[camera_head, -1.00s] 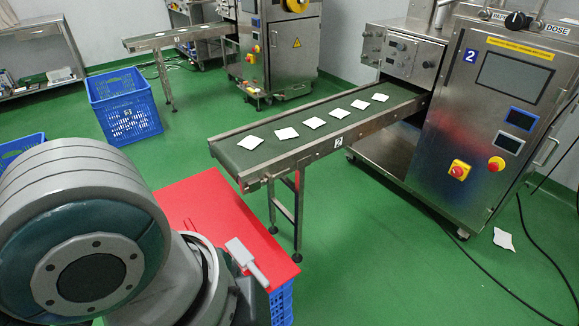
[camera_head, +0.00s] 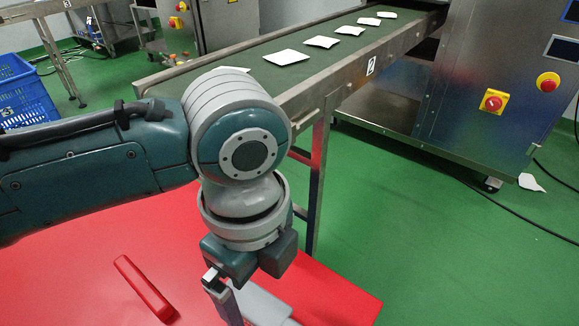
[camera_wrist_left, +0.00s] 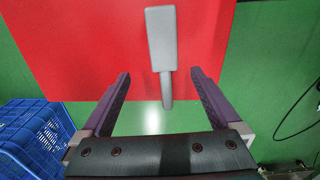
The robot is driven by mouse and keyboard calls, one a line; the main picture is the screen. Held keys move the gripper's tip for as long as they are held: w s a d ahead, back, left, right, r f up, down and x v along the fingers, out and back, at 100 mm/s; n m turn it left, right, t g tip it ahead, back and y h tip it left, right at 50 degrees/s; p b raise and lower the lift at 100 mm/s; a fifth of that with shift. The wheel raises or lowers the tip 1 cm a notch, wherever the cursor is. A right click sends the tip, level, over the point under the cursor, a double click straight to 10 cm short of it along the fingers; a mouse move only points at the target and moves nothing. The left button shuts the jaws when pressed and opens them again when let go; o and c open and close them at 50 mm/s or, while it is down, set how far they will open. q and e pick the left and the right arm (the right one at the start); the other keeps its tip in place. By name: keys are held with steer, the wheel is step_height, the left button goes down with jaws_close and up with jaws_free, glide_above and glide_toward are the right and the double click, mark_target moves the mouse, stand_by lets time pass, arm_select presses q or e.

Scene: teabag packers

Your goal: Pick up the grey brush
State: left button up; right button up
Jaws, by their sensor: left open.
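The grey brush (camera_head: 266,306) lies on the red top (camera_head: 70,262), near its right part, partly hidden behind my left gripper (camera_head: 232,303). In the left wrist view the grey brush (camera_wrist_left: 161,38) has its wide block on the red top and its handle pointing towards the gripper, past the red edge. My left gripper (camera_wrist_left: 161,76) is open there, one finger on each side of the handle. The fingers look apart from the handle; the height between them and it is hard to tell. My right gripper is not in view.
A red bar-shaped object (camera_head: 145,288) lies on the red top, left of the gripper. A conveyor (camera_head: 250,79) with several white teabags runs behind my arm. A blue crate (camera_head: 26,92) stands at the left.

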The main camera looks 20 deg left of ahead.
mark_target(270, 312)
arm_select(q)
steer(key=f+b, duration=0.2)
steer(key=f, duration=0.1)
steer(key=d+f+b, duration=0.1)
steer(key=f, duration=0.1)
steer(key=shift+s, duration=0.25)
steer(key=f+b, duration=0.2)
steer(key=w+f+b, duration=0.1)
steer(key=f+b, duration=0.1)
steer(key=f, duration=0.1)
steer(key=shift+a+f, duration=0.1)
steer(key=shift+a, duration=0.1)
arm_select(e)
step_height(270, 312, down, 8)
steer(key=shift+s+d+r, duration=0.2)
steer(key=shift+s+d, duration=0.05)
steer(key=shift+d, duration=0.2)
arm_select(q)
steer(key=c, duration=1.5)
steer(key=shift+c, duration=0.2)
steer(key=shift+r, duration=0.3)
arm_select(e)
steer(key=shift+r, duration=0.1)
arm_select(q)
step_height(270, 312, up, 20)
steer(key=p, duration=1.1)
steer(key=shift+p, duration=0.4)
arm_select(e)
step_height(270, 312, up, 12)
